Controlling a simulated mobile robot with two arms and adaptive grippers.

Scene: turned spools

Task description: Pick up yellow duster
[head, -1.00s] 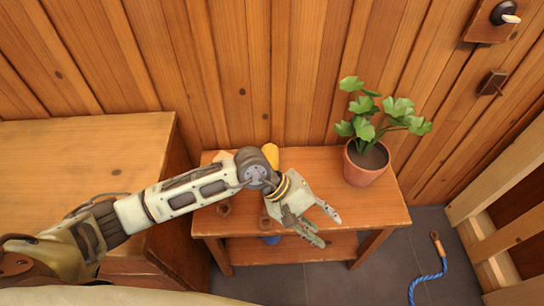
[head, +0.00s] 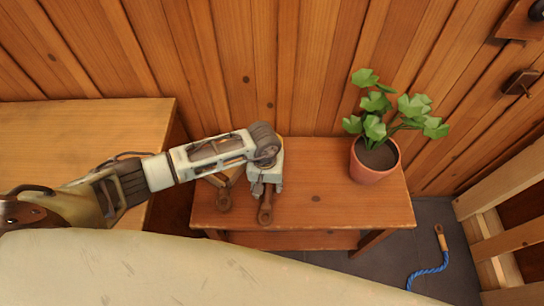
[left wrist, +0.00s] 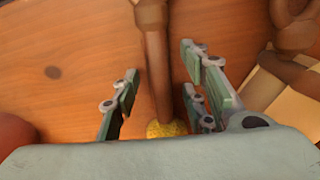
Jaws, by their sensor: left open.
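The yellow duster (head: 265,211) lies on the small wooden table, its brown turned handle towards the front. In the left wrist view its handle (left wrist: 156,50) runs up the picture from a yellow head (left wrist: 168,128), which my gripper partly hides. My left gripper (head: 266,187) points down over the duster in the head view, covering most of it. In the left wrist view the gripper (left wrist: 160,85) is open, with its fingers on either side of the handle, apart from it. My right gripper is not in view.
A brown-handled wooden brush (head: 225,195) lies close to the left of the duster. A potted plant (head: 373,163) stands on the right of the small table (head: 330,205). A cabinet (head: 80,135) stands at left. A blue rope (head: 428,270) lies on the floor.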

